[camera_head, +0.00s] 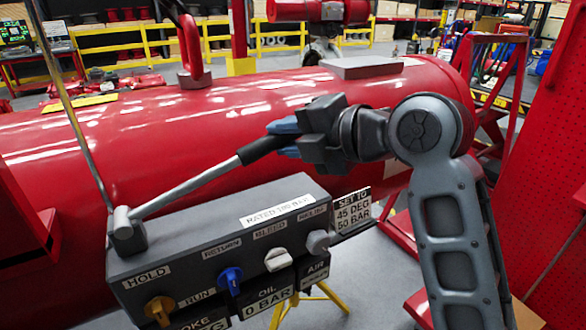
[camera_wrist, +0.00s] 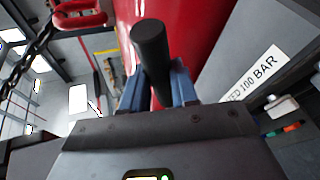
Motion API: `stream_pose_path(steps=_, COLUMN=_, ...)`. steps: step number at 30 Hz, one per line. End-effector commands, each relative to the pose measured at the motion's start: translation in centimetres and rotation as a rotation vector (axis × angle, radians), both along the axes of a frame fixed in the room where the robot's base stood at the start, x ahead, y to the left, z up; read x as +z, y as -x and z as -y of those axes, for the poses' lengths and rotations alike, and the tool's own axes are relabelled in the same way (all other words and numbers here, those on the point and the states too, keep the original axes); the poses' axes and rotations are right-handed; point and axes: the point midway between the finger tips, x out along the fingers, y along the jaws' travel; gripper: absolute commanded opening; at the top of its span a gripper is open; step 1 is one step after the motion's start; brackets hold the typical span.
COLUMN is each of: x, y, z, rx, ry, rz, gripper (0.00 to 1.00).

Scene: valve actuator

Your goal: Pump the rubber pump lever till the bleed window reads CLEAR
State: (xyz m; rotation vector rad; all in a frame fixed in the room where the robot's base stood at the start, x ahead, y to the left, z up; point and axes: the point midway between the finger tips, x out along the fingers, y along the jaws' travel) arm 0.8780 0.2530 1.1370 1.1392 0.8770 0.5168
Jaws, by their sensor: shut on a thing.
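The pump lever is a grey rod (camera_head: 190,190) rising to the right from a pivot on the dark grey control box (camera_head: 215,240). Its black rubber grip (camera_head: 262,147) is at the upper end. My gripper (camera_head: 285,138) is shut on this grip, one blue finger above and one below. In the wrist view the grip (camera_wrist: 150,50) stands up between the blue fingers of my gripper (camera_wrist: 158,88). A dark window marked AIR (camera_head: 315,270) sits at the box's right end; its small lower text is unreadable. The OIL window (camera_head: 268,298) reads 0 BAR.
Below the lever the box carries a yellow HOLD/RUN knob (camera_head: 159,310), a blue RETURN knob (camera_head: 230,278), a white BLEED knob (camera_head: 278,259) and a grey RELIEF knob (camera_head: 319,241). A large red cylinder (camera_head: 80,150) lies behind. A red perforated panel (camera_head: 550,190) stands at right.

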Motion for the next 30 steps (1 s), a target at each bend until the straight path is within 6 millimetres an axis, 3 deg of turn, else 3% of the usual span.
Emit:
stream_pose_path(steps=1, x=1.6, y=0.2, z=-0.3, rx=0.002, ry=0.035, rz=0.034, gripper=0.0)
stream_pose_path(steps=6, x=3.9, y=0.8, z=-1.1, rx=0.001, ry=0.12, rz=0.088, gripper=0.0)
stream_pose_path(steps=17, x=4.2, y=0.9, z=-1.3, rx=0.0, ry=0.138, rz=0.098, gripper=0.0)
stream_pose_path(steps=18, x=4.2, y=0.9, z=-1.3, rx=0.0, ry=0.138, rz=0.098, gripper=0.29)
stream_pose_path(steps=21, x=4.2, y=0.9, z=-1.3, rx=0.001, ry=0.138, rz=0.097, gripper=0.39)
stream_pose_path(steps=30, x=4.2, y=1.0, z=-1.1, rx=0.0, ry=0.138, rz=0.095, gripper=0.39)
